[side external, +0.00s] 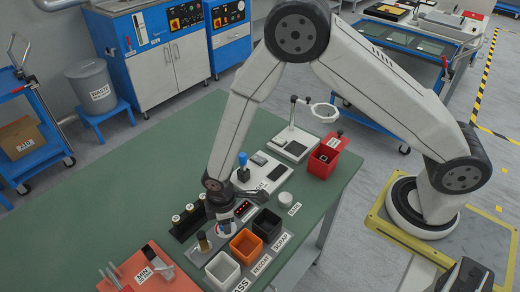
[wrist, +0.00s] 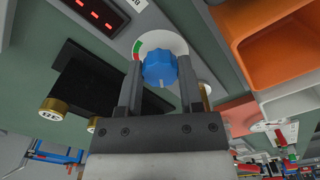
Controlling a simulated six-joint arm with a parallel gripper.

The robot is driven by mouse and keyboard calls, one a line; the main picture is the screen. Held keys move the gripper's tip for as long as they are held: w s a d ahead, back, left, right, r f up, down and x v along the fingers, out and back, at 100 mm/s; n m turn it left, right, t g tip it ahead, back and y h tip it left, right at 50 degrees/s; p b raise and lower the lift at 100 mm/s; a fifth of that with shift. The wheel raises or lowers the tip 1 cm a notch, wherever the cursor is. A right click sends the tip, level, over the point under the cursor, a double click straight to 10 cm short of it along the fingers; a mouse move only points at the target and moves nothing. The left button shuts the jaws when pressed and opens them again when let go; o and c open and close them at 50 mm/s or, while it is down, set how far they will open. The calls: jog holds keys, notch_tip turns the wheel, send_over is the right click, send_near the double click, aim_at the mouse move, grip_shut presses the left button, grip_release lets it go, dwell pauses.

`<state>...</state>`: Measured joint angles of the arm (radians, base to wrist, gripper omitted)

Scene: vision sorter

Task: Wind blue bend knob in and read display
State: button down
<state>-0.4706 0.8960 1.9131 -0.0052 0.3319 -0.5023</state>
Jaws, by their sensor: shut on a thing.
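The blue knob (wrist: 160,68) sits on a round white dial (wrist: 168,40) with a green and red arc at its left, in the wrist view. My gripper (wrist: 160,76) has a finger on each side of the knob and is shut on it. A pale mark shows on the knob's near edge. The display (wrist: 95,12) has lit red digits, cut by the top edge and too slanted to read. In the side view my gripper (side external: 224,224) is down at the panel and mostly hides the knob; the display (side external: 243,208) shows just behind it, its digits too small to read.
White (side external: 222,270), orange (side external: 246,246) and black (side external: 267,224) bins stand close in front of my gripper. A black rack with brass-capped gauges (side external: 190,208) is close at its left. A red bin (side external: 324,160) stands farther right. The green table (side external: 120,195) is clear at left.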

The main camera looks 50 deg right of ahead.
jog(key=m, duration=0.7)
jog(key=shift+a, duration=0.1)
jog(key=m, duration=0.7)
jog(key=shift+m, duration=0.3)
jog(key=m, duration=0.3)
jog(key=shift+a+m, duration=0.1)
jog(key=shift+m, duration=0.2)
jog(key=m, duration=0.3)
jog(key=shift+m, duration=0.4)
jog(key=m, duration=0.6)
jog(key=shift+w, duration=0.1)
